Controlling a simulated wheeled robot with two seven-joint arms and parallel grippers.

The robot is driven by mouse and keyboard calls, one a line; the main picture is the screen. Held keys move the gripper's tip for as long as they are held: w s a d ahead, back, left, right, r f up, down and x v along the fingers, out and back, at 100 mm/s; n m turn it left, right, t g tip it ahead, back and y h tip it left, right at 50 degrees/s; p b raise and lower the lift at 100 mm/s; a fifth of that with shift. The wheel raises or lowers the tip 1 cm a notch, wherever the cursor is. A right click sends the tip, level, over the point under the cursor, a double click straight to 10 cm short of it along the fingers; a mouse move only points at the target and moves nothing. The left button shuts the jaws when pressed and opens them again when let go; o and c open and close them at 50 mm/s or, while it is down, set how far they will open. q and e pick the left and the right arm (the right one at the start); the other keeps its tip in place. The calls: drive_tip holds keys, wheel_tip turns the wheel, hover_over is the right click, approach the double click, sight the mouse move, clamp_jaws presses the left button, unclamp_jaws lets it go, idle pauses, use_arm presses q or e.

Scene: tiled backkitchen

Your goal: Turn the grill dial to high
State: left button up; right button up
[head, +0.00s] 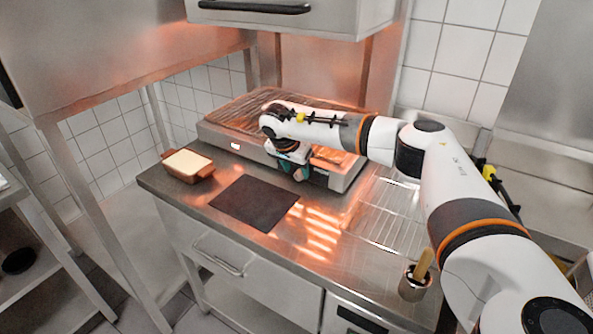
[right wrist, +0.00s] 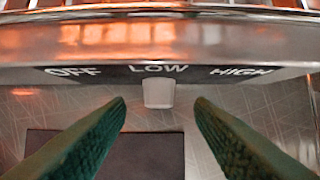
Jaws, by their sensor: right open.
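The grill (head: 225,138) stands on the steel counter against the tiled wall, its top rack glowing orange. In the right wrist view its front panel carries the labels OFF, LOW and HIGH, from left to right. The grill dial (right wrist: 158,93) is a small light grey knob directly below LOW. My right gripper (head: 297,174) is at the grill's front. In the right wrist view its two green fingers (right wrist: 160,103) are open, one on each side of the dial, with gaps between. The dial is hidden by the gripper in the head view. My left gripper is not in view.
A dark mat (head: 255,202) lies in front of the grill. A brown dish with pale contents (head: 188,164) stands left of it. A wire rack (head: 388,222) and a metal cup with a wooden handle (head: 415,284) are at right. A hood (head: 290,18) hangs above.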

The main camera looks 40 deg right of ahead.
sight(299, 175)
drive_tip(key=shift+x, duration=1.15)
drive_tip(key=shift+w+f, duration=0.1)
drive_tip(key=shift+f, duration=0.15)
drive_tip(key=shift+c, duration=0.8)
drive_tip(key=shift+d, duration=0.1)
drive_tip(key=c, duration=0.8)
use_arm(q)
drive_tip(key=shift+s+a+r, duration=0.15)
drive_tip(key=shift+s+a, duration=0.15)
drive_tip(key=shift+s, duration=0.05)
use_arm(e)
drive_tip(key=shift+c, duration=0.2)
